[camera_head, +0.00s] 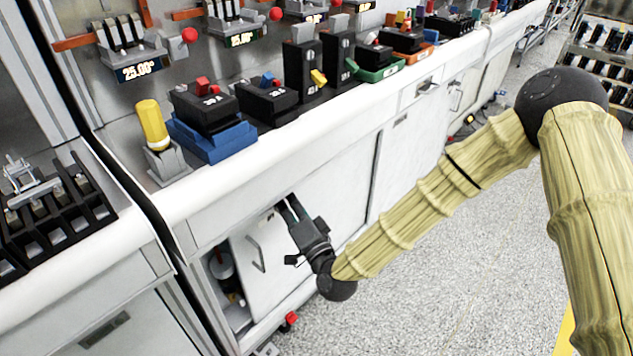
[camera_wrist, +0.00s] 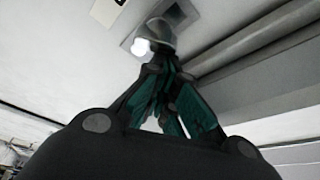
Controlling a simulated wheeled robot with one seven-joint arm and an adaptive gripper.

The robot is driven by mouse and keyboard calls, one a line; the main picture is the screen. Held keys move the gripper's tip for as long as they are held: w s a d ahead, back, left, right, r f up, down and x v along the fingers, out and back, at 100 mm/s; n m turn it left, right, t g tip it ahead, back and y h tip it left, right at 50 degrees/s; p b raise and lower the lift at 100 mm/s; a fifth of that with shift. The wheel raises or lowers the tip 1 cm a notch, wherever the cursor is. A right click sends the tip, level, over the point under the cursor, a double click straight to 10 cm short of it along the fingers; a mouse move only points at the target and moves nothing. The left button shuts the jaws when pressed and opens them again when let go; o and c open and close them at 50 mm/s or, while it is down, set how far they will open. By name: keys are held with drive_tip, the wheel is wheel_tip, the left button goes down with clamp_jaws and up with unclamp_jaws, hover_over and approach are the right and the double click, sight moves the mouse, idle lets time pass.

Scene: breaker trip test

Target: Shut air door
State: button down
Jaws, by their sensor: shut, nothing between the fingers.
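The low cabinet door (camera_head: 268,270) is a white panel with a grey bar handle (camera_head: 257,253), under the bench in the head view. It stands partly open. A dark gap (camera_head: 224,275) at its left shows the inside of the cabinet. My gripper (camera_head: 288,207) is at the upper part of this door, by its top edge. Its fingers are together and hold nothing. I cannot tell whether they touch the door. In the wrist view the fingertips (camera_wrist: 160,62) meet in front of a pale panel with a small grey fitting (camera_wrist: 160,30) beside a bright spot.
The white bench (camera_head: 290,135) above carries several breakers and a yellow-handled switch (camera_head: 153,125). A red-tipped part (camera_head: 291,318) sits low by the cabinet's foot. The speckled floor (camera_head: 420,280) in front is clear. A rack (camera_head: 605,45) stands at the far right.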

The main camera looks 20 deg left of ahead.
drive_tip(key=s+a, duration=0.4)
drive_tip(key=s, duration=0.4)
drive_tip(key=shift+d, duration=0.1)
drive_tip(key=v, duration=1)
drive_tip(key=shift+b, duration=0.45)
drive_tip(key=shift+w+f, duration=0.1)
drive_tip(key=shift+f, duration=0.05)
